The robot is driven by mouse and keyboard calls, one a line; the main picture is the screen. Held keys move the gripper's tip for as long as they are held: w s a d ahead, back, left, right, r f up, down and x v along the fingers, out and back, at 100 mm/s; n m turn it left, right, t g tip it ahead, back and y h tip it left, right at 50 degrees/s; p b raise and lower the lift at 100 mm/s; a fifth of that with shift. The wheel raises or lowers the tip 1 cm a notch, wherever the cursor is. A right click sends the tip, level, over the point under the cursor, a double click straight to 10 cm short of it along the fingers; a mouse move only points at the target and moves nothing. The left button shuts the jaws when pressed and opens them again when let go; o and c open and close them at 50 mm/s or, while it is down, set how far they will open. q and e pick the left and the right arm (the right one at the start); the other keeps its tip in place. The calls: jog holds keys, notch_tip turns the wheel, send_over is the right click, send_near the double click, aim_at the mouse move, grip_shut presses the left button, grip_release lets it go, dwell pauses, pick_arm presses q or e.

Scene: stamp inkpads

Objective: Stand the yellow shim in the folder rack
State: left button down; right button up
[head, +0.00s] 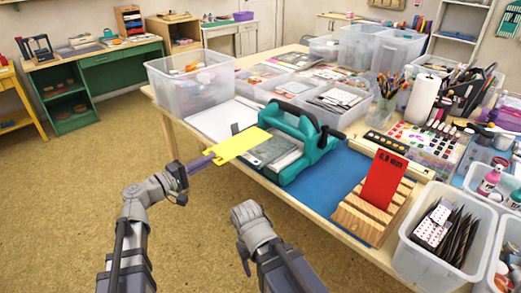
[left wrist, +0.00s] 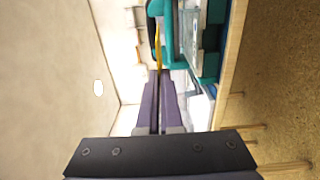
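The yellow shim (head: 240,146) is a thin flat plate. My left gripper (head: 208,160) is shut on its near left end and holds it out beside the teal press, above the table's front edge. In the left wrist view the shim (left wrist: 158,45) shows almost edge-on at the tips of the purple fingers (left wrist: 158,75). The folder rack (head: 366,214) is a slotted wooden block at the table's front right. A red plate (head: 385,178) marked 0.9 mm stands upright, leaning slightly, in it; several other slots look empty. My right wrist shows low in the middle, but its fingers are not visible.
The teal press (head: 322,148) stands between the shim and the rack. A blue mat (head: 318,187) lies between press and rack, mostly bare. A clear bin (head: 437,252) of dark cards stands right of the rack. Another clear bin (head: 192,92) stands behind the shim.

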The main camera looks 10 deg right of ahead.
pick_arm(q)
jog(key=r+p+v, duration=0.1)
jog(key=v, duration=0.9)
jog(key=shift+s+a+r, duration=0.25)
jog(key=shift+a+r, duration=0.05)
